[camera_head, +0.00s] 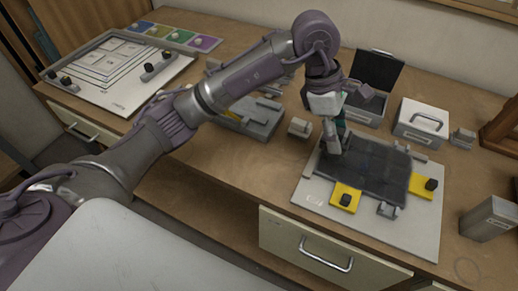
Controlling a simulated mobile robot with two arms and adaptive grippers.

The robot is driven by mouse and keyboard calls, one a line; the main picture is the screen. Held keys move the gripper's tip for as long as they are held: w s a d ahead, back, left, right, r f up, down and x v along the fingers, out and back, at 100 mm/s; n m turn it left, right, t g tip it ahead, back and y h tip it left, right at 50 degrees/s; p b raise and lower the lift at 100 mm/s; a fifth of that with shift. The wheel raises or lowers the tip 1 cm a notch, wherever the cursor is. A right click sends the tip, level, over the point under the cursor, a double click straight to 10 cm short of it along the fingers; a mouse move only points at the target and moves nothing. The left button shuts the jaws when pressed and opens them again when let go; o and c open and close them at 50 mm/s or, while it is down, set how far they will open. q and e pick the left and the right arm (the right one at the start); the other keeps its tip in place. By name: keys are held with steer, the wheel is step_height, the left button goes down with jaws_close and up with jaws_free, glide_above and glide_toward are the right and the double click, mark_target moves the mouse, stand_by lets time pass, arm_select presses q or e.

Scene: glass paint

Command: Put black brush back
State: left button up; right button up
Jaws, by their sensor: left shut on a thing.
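My left gripper (332,128) is over the upper left part of a dark glass panel. It is shut on a slim thing, apparently the black brush, which the fingers mostly hide. A small teal part shows beside the fingers. The dark glass panel (380,172) lies on a white board (400,222) with yellow blocks at its front and right. I cannot tell whether the brush tip touches the panel. A grey tray (262,126) with slots lies behind my left forearm, partly hidden by it. My right gripper is not in view.
An open box with a black lid (375,75) and a closed white box (420,122) with a handle stand behind the panel. A white drawing board (120,75) and a strip of colour squares (175,37) lie at the back left. A grey container (487,220) stands at right.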

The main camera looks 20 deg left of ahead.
arm_select(q)
steer(key=s+a+f+p, duration=0.1)
steer(key=a+f, duration=0.1)
steer(key=a, duration=0.1)
steer(key=s+a+f+p, duration=0.1)
steer(key=a+f, duration=0.1)
steer(key=a, duration=0.1)
steer(key=s+a+f+p, duration=0.1)
steer(key=a+f, duration=0.1)
steer(key=a, duration=0.1)
steer(key=shift+a, duration=0.3)
steer(key=shift+a+f, duration=0.1)
steer(key=shift+a, duration=0.05)
steer(key=shift+f, duration=0.3)
step_height(320, 180, down, 2)
steer(key=shift+f+p, duration=0.25)
steer(key=shift+p, duration=0.35)
steer(key=shift+f, duration=0.55)
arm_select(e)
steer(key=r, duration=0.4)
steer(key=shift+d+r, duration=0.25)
